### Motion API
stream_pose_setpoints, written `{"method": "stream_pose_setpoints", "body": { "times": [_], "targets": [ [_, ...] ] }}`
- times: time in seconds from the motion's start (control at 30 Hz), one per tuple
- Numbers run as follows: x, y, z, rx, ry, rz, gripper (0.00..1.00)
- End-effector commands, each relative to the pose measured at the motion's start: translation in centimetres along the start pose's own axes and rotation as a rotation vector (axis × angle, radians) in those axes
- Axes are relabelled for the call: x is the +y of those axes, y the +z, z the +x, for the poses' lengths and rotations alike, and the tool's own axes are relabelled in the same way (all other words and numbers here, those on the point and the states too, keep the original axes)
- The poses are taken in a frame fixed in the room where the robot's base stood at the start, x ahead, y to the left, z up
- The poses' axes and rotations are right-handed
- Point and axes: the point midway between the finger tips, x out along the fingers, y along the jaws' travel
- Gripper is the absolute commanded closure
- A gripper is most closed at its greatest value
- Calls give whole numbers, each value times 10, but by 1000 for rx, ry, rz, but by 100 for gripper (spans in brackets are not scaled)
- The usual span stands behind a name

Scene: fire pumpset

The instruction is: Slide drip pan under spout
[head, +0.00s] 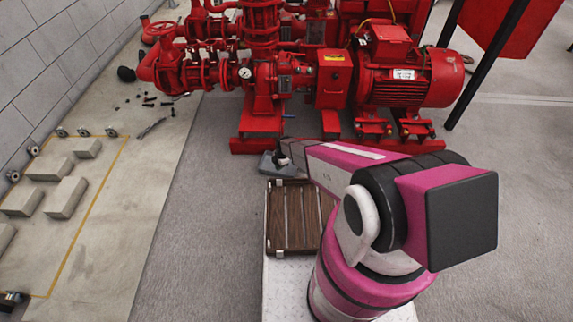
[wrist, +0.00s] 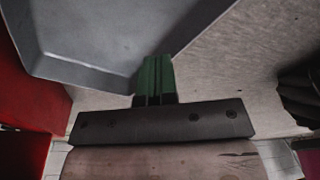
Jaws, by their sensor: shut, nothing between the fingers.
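The drip pan (head: 267,164) is a shallow grey metal tray on the floor in front of the red pump. In the wrist view, the pan (wrist: 105,40) fills the upper left, with its raised rim towards me. My gripper (wrist: 155,68) is shut and empty, its green fingers together. The fingertips overlap the pan's near rim in the wrist view; I cannot tell if they touch it. In the head view, my gripper (head: 284,155) is small and dark at the pan's right side, partly hidden by my arm. I cannot pick out the spout.
The red pump (head: 262,85) and motor (head: 408,78) stand on red feet just behind the pan. A wooden slatted rack (head: 290,235) lies in front of it. Grey blocks (head: 66,197) and small loose parts lie at the left. Grey floor left of the pan is clear.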

Motion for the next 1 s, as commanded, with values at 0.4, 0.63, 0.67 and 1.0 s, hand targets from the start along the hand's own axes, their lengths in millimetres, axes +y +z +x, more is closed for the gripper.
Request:
{"method": "stream_pose_setpoints", "body": {
  "times": [0.4, 0.63, 0.67, 1.0],
  "targets": [
    [0, -20, 20, 0, 0, 1, 100],
    [0, -20, 23, 0, -1, 1, 100],
    [0, -19, 23, 0, -2, 1, 100],
    [1, 8, 22, -5, 0, 1, 100]
  ]
}}
